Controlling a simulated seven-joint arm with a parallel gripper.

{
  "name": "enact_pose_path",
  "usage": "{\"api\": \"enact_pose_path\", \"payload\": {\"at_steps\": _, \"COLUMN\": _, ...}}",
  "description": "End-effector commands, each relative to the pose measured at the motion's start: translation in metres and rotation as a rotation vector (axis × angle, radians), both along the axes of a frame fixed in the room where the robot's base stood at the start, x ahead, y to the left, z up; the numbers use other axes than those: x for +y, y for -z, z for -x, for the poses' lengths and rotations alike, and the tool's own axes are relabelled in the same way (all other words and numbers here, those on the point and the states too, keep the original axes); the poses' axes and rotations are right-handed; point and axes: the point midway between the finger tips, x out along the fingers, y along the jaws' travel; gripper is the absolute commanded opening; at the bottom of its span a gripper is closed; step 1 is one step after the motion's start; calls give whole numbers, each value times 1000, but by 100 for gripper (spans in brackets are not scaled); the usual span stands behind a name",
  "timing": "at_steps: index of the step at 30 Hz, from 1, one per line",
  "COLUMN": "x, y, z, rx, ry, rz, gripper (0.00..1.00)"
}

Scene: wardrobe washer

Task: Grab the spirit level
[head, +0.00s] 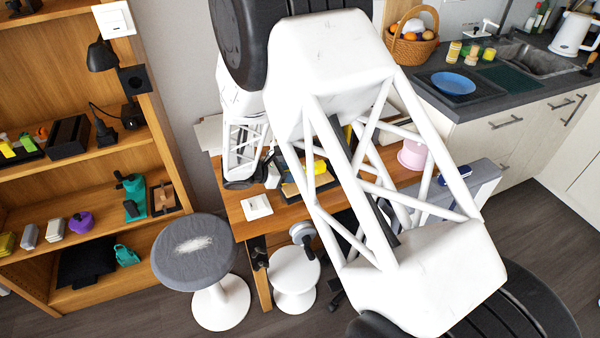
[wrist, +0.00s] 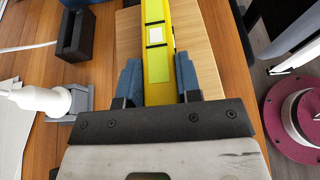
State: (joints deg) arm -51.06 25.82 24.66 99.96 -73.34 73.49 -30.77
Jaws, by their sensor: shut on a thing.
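The spirit level (wrist: 156,62) is a long yellow bar with a pale window, seen in the wrist view running from my gripper to the top edge. My gripper (wrist: 158,75) has its two blue fingers on either side of the bar and is shut on it. The near end of the level is hidden behind the gripper body. The level lies over a light wooden board (wrist: 210,60); I cannot tell whether it touches it. In the head view my arm covers much of the table, and a yellow piece (head: 320,167) shows past it.
The wooden table (head: 235,205) also holds a black open box (wrist: 76,35) and a white tool (wrist: 40,98) left of the gripper. A magenta round object (wrist: 300,118) is at right. A grey stool (head: 195,250) and shelf unit (head: 165,130) stand left of the table.

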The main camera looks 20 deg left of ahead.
Motion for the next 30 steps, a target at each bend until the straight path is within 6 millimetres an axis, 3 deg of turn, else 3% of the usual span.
{"api": "enact_pose_path", "payload": {"at_steps": 11, "x": 0, "y": -9, "z": 0, "rx": -1, "ry": 0, "rz": -1, "gripper": 2}}
{"api": "enact_pose_path", "payload": {"at_steps": 19, "x": -1, "y": -38, "z": 1, "rx": -1, "ry": 0, "rz": -1, "gripper": 2}}
{"api": "enact_pose_path", "payload": {"at_steps": 30, "x": -41, "y": -42, "z": 51, "rx": 0, "ry": 0, "rz": 0, "gripper": 2}}
